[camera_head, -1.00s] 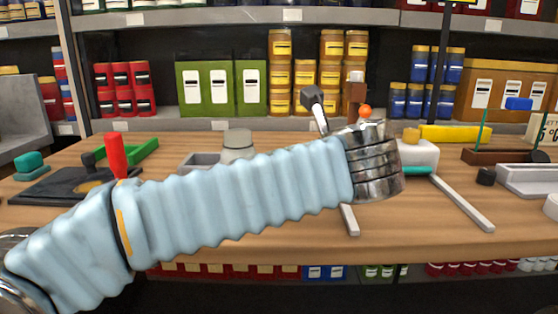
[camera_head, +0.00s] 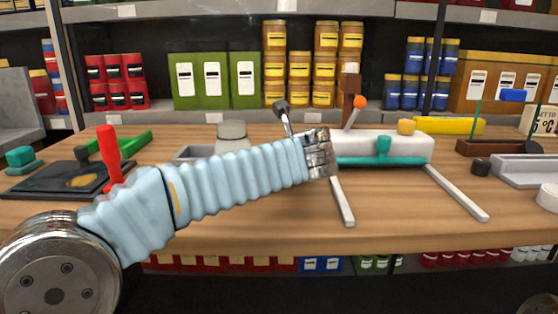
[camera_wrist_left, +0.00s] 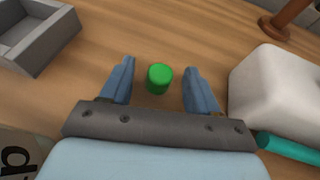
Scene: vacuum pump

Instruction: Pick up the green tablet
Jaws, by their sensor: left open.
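The green tablet (camera_wrist_left: 159,78), a small bright green cylinder, stands upright on the wooden table in the left wrist view. My left gripper (camera_wrist_left: 160,70) is open, with one blue-grey finger on each side of the tablet and a visible gap on both sides. It holds nothing, and I cannot tell its exact height over the table. In the head view my left arm's pale blue sleeve reaches across the table and hides the tablet and the fingers. My right gripper is out of view.
A white block (camera_head: 385,146) with a teal bar stands right of the gripper, also in the wrist view (camera_wrist_left: 275,88). A grey open tray (camera_wrist_left: 32,35) is at left. A red-handled press (camera_head: 107,158) stands behind the arm. Shelves with jars line the back.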

